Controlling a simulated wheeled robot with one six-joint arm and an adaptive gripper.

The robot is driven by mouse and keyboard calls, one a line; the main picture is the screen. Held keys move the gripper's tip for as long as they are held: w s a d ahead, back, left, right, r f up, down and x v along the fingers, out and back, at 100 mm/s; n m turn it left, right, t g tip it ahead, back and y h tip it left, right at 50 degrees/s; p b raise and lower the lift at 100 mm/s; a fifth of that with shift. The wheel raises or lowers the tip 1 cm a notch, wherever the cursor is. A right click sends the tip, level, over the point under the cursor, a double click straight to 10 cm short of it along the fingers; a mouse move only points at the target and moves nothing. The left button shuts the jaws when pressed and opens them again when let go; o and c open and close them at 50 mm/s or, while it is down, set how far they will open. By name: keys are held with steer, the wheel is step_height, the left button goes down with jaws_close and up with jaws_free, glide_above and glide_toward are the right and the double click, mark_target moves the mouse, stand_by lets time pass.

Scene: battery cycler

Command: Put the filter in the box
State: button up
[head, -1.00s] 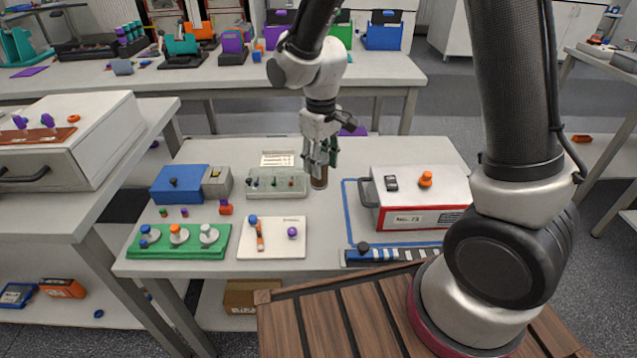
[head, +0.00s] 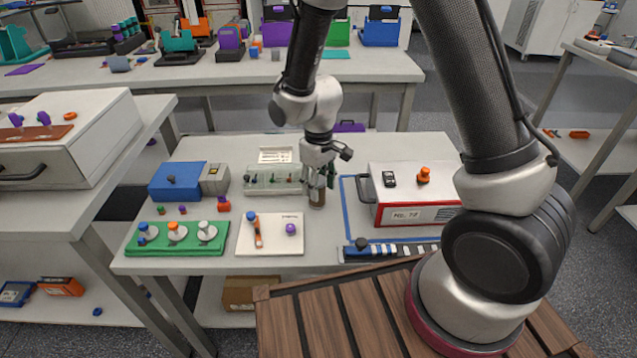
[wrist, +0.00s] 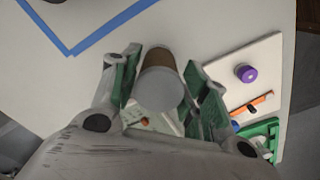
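The filter appears to be the brown cylinder with a grey end (head: 317,198), upright at the middle of the table. It also shows between the finger pads in the wrist view (wrist: 161,78). I cannot tell whether the cylinder's lower end touches the table. Which thing is the task's box is not certain; a white box with a red-framed label and a handle (head: 408,190) stands to the right, inside a blue tape outline.
A clear-looking case with small parts (head: 262,187) stands close left of the gripper. A blue and grey unit (head: 178,184), a green base with knobs (head: 160,246) and a white board (head: 275,245) lie left and in front. A striped strip (head: 400,249) lies at the front.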

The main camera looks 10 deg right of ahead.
steer(key=shift+o, duration=1)
